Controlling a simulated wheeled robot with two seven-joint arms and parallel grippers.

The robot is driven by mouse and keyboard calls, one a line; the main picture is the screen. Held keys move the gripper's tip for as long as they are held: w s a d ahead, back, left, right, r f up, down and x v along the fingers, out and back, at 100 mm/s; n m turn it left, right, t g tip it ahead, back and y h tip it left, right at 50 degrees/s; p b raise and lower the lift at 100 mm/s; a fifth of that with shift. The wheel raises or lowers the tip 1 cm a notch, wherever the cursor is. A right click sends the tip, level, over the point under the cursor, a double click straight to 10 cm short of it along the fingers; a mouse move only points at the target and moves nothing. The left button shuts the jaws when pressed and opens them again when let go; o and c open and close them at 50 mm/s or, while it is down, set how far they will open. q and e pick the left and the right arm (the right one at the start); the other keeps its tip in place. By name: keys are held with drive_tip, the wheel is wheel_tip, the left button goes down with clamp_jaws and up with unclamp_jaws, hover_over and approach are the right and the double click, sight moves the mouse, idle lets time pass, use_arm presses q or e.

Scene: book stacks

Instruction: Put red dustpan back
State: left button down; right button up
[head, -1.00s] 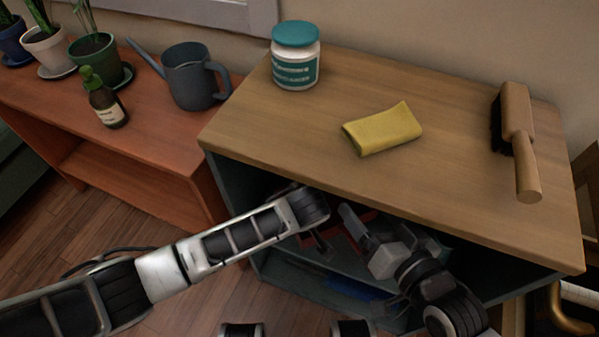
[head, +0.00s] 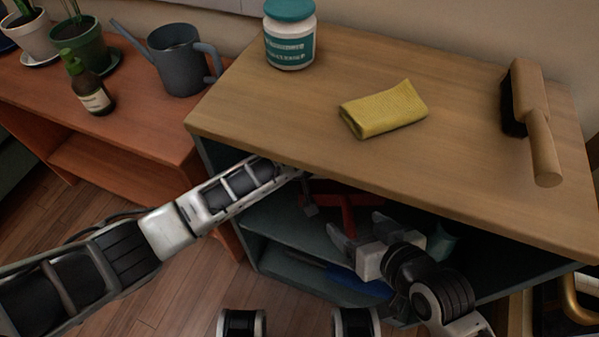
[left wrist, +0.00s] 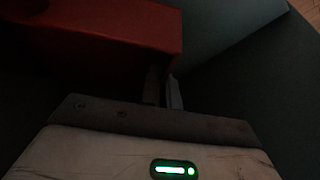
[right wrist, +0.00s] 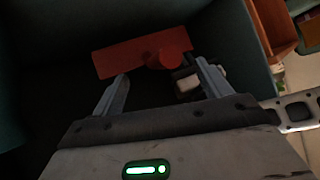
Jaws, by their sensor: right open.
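The red dustpan (head: 347,213) is inside the teal cabinet, under its wooden top, partly hidden by the top and my right gripper. In the right wrist view the dustpan (right wrist: 120,58) shows a flat red part and a round red end, ahead of the fingers. My left gripper (left wrist: 162,85) reaches into the cabinet beside the dustpan (left wrist: 110,35). Its fingers are close together; I cannot tell whether they pinch the dustpan's edge.
On the wooden top (head: 270,115) are a yellow cloth (head: 384,109), a teal-lidded jar (head: 290,40) and a brush (head: 535,120). A lower red-brown shelf (head: 130,120) at left holds a watering can (head: 180,62), a bottle (head: 88,90) and potted plants. A blue item (head: 355,283) lies low in the cabinet.

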sight(348, 231)
use_arm(q)
wheel_tip(348, 231, down, 3)
drive_tip(key=b, duration=0.2)
drive_tip(key=shift+r+b, duration=0.2)
drive_tip(key=shift+b, duration=0.15)
use_arm(e)
drive_tip(key=shift+g, duration=0.3)
drive_tip(key=f, duration=0.2)
drive_tip(key=a+f, duration=0.1)
drive_tip(key=f, duration=0.1)
drive_tip(key=shift+w+f, duration=0.1)
drive_tip(key=shift+w, duration=0.05)
use_arm(q)
drive_tip(key=shift+f+b, duration=0.75)
drive_tip(key=shift+b, duration=0.15)
use_arm(e)
drive_tip(key=shift+w+a+r+t+y, duration=0.3)
drive_tip(key=shift+a+r+t+y, duration=0.1)
drive_tip(key=shift+r, duration=0.1)
use_arm(q)
drive_tip(key=shift+f, duration=0.15)
use_arm(e)
drive_tip(key=shift+r+n+t, duration=0.3)
drive_tip(key=shift+r, duration=0.25)
use_arm(q)
drive_tip(key=shift+f+b, duration=0.45)
drive_tip(key=shift+f, duration=0.1)
use_arm(e)
drive_tip(key=shift+f, duration=0.2)
